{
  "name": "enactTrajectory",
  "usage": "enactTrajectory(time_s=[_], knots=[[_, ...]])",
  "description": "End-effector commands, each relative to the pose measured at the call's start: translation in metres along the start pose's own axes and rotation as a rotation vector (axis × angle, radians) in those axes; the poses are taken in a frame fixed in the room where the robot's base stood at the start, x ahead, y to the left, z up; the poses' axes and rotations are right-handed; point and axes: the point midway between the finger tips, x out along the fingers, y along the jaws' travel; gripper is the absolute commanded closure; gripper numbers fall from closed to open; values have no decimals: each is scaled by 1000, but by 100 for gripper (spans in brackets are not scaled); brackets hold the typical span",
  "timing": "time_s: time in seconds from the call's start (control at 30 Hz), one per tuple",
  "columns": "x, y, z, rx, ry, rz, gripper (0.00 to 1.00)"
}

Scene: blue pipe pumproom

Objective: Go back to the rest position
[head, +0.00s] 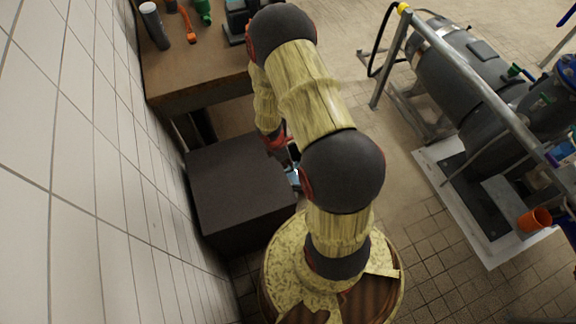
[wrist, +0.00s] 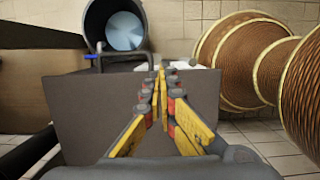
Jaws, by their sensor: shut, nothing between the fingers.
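My gripper (wrist: 160,80) is shut and empty in the wrist view, its yellow, red and grey fingers meeting in front of the dark grey box. In the head view my arm bends over, and the gripper is low beside the right edge of the dark box (head: 238,192), partly hidden by my arm. A dark round vessel or pipe end (wrist: 117,30) with a pale blue inside shows just beyond and left of the fingertips. I cannot tell whether it touches the box. A small pale blue and white thing (head: 293,178) shows near the gripper in the head view.
A white tiled wall (head: 80,170) runs along the left. A brown table (head: 190,75) holds a grey cylinder (head: 154,25), an orange tool (head: 187,22) and a green item (head: 203,10). Grey tanks (head: 460,70) and an orange cup (head: 535,219) stand right. Floor between is clear.

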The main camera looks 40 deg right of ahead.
Motion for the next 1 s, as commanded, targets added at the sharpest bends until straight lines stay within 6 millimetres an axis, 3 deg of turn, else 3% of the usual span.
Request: enactTrajectory(time_s=[0.03, 0.23, 0.73, 0.8, 0.9, 1.0], knots=[[-13, 0, 3, 0, 0, 1, 100], [-36, 1, 8, 1, 0, 2, 100], [-41, -2, 12, 48, -8, -8, 100], [-41, -9, 16, 119, -26, -33, 100], [-42, -41, 22, 273, -65, -111, 100], [-71, -62, 32, 486, -108, -161, 100]])
